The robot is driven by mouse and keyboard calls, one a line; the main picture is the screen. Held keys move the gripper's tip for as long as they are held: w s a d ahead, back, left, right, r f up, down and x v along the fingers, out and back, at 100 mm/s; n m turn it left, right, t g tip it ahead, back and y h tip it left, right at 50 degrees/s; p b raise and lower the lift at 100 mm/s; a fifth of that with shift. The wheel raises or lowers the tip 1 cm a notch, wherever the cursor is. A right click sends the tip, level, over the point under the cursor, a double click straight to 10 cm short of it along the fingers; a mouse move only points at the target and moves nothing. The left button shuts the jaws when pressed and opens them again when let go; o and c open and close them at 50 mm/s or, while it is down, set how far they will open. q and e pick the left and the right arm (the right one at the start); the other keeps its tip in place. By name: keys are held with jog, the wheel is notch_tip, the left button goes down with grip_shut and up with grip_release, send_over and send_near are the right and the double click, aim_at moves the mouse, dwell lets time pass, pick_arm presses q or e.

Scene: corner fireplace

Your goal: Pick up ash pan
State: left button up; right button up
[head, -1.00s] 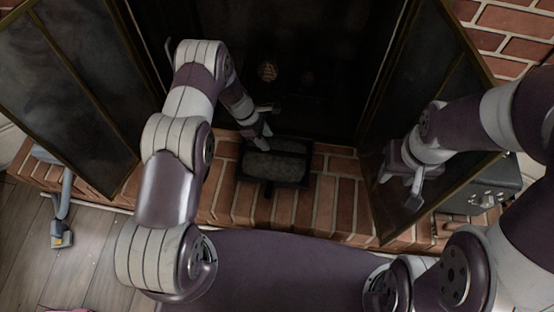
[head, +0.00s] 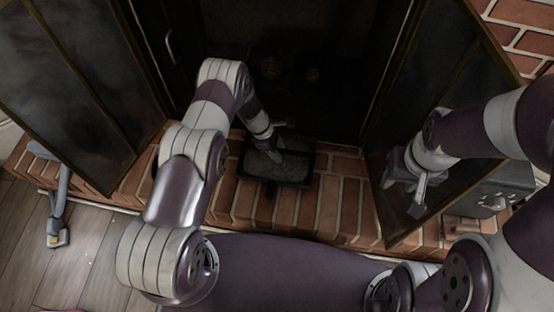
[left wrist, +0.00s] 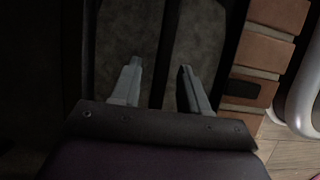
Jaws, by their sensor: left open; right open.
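The ash pan (head: 297,178) is a dark rectangular tray with grey ash in it. It sits on the brick hearth at the firebox mouth, a short dark handle (head: 271,189) at its near side. My left gripper (head: 277,146) is over its back part, open and empty. In the left wrist view, its two fingers (left wrist: 160,84) are apart above the ash pan, and a dark bar (left wrist: 166,45) runs up between them. I cannot tell whether the fingers touch it. My right gripper (head: 412,190) is open and empty, in front of the right glass door.
The left door (head: 75,95) and right door (head: 425,130) of the fireplace stand open. A dark metal box (head: 495,190) is at right on the brick hearth (head: 335,205). A grey-handled tool (head: 60,205) stands at left. The firebox behind is dark.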

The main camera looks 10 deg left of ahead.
pick_arm(q)
jog(key=shift+f, duration=0.2)
dwell(0.3)
grip_shut()
